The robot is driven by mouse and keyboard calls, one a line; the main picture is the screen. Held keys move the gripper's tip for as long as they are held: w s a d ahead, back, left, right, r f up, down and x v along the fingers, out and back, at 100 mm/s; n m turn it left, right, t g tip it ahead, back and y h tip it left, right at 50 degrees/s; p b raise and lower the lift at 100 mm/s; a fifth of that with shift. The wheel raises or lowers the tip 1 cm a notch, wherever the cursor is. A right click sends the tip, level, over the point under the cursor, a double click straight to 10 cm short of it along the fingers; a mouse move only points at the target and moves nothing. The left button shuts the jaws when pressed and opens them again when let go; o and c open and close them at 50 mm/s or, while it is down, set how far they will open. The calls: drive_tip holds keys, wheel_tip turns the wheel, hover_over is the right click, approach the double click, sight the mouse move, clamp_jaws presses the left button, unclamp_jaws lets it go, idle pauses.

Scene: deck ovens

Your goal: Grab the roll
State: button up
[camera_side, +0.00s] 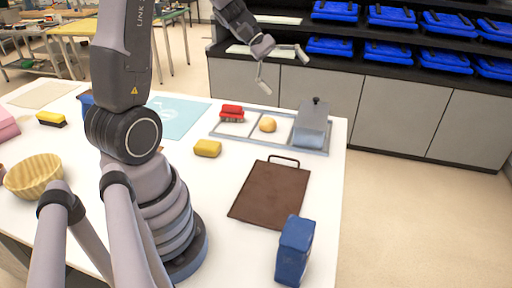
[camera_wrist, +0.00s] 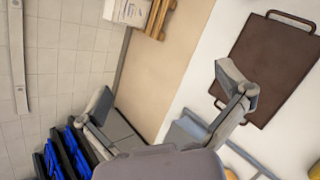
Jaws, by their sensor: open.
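The roll (camera_side: 268,124) is small, round and golden-brown. In the side view it lies in the middle section of a grey metal tray (camera_side: 272,141) at the back of the white table. My gripper (camera_side: 283,72) is above and beyond the tray in the side view, apart from the roll. Its two fingers are spread wide with nothing between them. In the wrist view my gripper (camera_wrist: 168,88) is also open and empty, over the table edge and floor. A bit of orange at that view's bottom edge may be the roll; I cannot tell.
A grey lidded box (camera_side: 312,124) fills the tray's right section, and a red object (camera_side: 232,113) sits in the left one. A yellow sponge (camera_side: 207,148), a brown board (camera_side: 270,192) with a handle and a blue packet (camera_side: 295,250) lie nearer. Shelves with blue crates (camera_side: 388,17) stand behind.

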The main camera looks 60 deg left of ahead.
drive_tip(key=w+a+f+n+t, duration=0.45)
drive_tip(key=a+f+n, duration=0.25)
drive_tip(key=a, duration=0.2)
drive_tip(key=n+t+y, duration=0.4)
drive_tip(key=n+y, duration=0.5)
drive_tip(key=n, duration=0.5)
approach(262, 123)
drive_tip(key=shift+n+y, duration=0.3)
drive_tip(key=shift+n, duration=0.1)
drive_tip(key=x, duration=0.7)
drive_tip(key=shift+s+d+f, duration=0.1)
drive_tip(key=shift+d+f, duration=0.15)
drive_tip(key=shift+d, duration=0.05)
drive_tip(key=shift+x, duration=3)
drive_tip(key=shift+r, duration=0.15)
drive_tip(key=c, duration=1.1)
